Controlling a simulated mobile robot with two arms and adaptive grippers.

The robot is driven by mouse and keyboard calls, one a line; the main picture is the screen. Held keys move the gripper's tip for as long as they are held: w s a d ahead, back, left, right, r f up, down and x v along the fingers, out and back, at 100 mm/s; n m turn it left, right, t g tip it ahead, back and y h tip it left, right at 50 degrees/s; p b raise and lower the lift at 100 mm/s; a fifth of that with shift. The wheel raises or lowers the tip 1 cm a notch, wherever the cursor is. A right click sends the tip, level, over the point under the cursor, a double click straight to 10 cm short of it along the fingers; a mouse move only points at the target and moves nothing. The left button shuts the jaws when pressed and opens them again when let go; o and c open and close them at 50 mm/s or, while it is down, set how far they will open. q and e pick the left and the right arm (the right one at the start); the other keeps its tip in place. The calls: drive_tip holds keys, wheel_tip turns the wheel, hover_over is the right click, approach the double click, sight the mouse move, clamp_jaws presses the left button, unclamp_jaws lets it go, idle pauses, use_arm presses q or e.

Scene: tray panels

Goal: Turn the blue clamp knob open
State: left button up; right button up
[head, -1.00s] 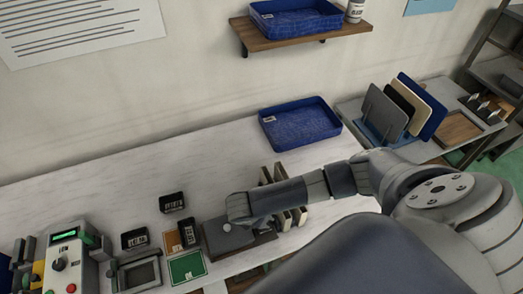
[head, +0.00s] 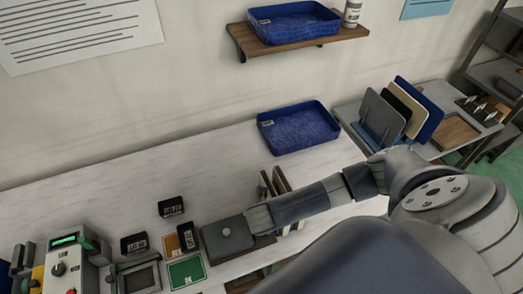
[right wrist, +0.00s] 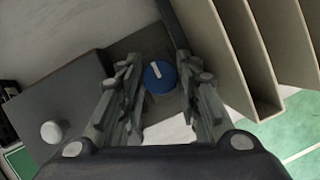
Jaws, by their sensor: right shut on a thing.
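The blue clamp knob (right wrist: 159,77) shows in the right wrist view, round, with a white pointer line running nearly straight up and tilted slightly left. My right gripper (right wrist: 160,83) is shut on it, with one finger on each side. The knob sits on a dark base beside a grey block (right wrist: 62,98) with a pale round button. In the head view the grey block (head: 224,241) stands at the bench front, and my right arm hides the knob and fingers. My left gripper is not in view.
Upright beige panels (right wrist: 240,55) stand close right of my right gripper. A blue tray (head: 299,139) lies at the bench back. Left of the block are small black bins (head: 171,207) and a control box (head: 68,265). The bench's back left is clear.

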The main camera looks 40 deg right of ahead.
idle(0.3)
drive_tip(key=o, duration=1.1)
drive_tip(key=shift+c, duration=0.2)
